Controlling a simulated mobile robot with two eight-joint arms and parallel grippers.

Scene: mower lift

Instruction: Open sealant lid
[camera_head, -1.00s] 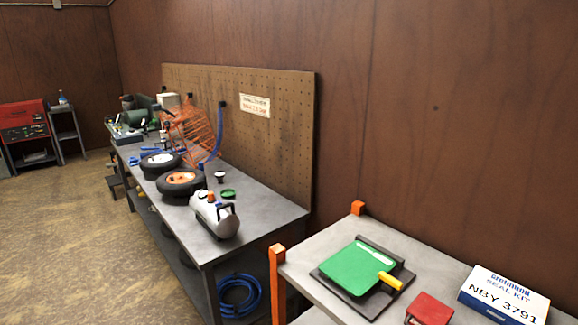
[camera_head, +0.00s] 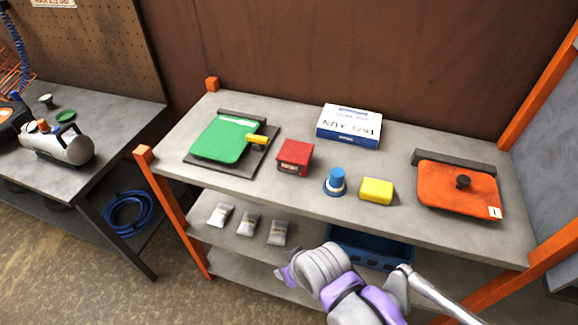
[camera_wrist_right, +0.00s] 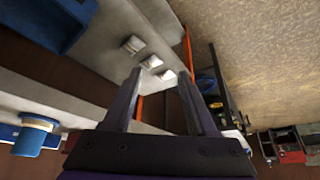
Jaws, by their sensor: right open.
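A small white container with a blue cap (camera_head: 336,180) stands on the shelf's top, with a blue ring at its base. It also shows at the left of the right wrist view (camera_wrist_right: 35,132). A green flat lid (camera_head: 224,138) with a yellow handle lies on a dark plate at the left. An orange flat lid (camera_head: 455,188) with a black knob lies at the right. No label shows which is the sealant. My right gripper (camera_head: 284,274) is in front of the shelf, below its top and apart from these things. Its fingers (camera_wrist_right: 160,74) are spread and empty. My left gripper is not in view.
On the top are a red box (camera_head: 294,156), a yellow block (camera_head: 376,190) and a seal kit box (camera_head: 349,127). Grey packets (camera_head: 248,222) and a blue bin (camera_head: 370,247) sit below. Orange posts (camera_head: 168,200) edge the shelf. A workbench (camera_head: 110,105) stands at the left.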

